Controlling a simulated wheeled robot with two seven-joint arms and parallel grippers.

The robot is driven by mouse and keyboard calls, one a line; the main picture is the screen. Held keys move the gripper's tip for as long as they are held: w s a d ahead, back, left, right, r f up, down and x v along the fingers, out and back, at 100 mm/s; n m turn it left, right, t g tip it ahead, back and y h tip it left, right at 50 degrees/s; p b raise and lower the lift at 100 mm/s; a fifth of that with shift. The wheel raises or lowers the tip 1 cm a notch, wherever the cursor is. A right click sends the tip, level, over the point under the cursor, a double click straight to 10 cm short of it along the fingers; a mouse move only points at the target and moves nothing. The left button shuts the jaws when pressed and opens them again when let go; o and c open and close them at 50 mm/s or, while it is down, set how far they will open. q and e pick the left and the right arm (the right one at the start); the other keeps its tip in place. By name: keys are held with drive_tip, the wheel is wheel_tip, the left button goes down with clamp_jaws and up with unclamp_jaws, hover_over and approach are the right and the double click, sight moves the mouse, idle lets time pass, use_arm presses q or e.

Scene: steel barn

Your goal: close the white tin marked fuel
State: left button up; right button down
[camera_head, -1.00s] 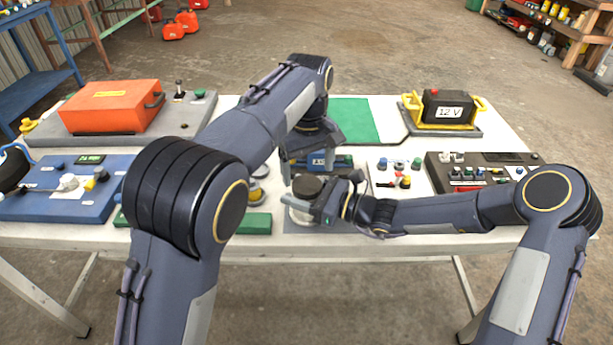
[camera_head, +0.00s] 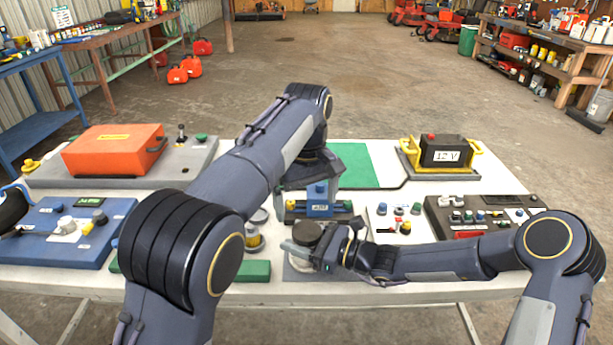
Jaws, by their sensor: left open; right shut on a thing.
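A pale round tin (camera_head: 299,258) with a dark round top (camera_head: 307,232) stands on a grey pad near the table's front edge, in the middle. I take it for the white fuel tin; no fuel mark shows. My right gripper (camera_head: 309,246) reaches in from the right and is shut on it, partly hiding its side. I cannot tell whether the dark top is a lid or the opening. My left gripper (camera_head: 311,181) is open and points down behind the tin, close above a blue labelled device (camera_head: 320,208).
A blue panel (camera_head: 40,243) and an orange case (camera_head: 113,148) are at the left. A white switch board (camera_head: 383,233), a black panel (camera_head: 480,217) and a 12 V battery (camera_head: 447,150) are at the right. A green mat (camera_head: 356,163) lies behind my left gripper.

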use_arm(q)
wheel_tip(320, 180, up, 9)
idle(0.3)
use_arm(e)
drive_tip(key=shift+c, duration=1.8)
unclamp_jaws()
drive_tip(key=shift+d, duration=0.1)
use_arm(q)
drive_tip(key=shift+f, duration=0.1)
use_arm(e)
drive_tip(key=v, duration=0.7)
drive_tip(key=shift+s+d, duration=0.2)
drive_tip(key=shift+d, duration=0.15)
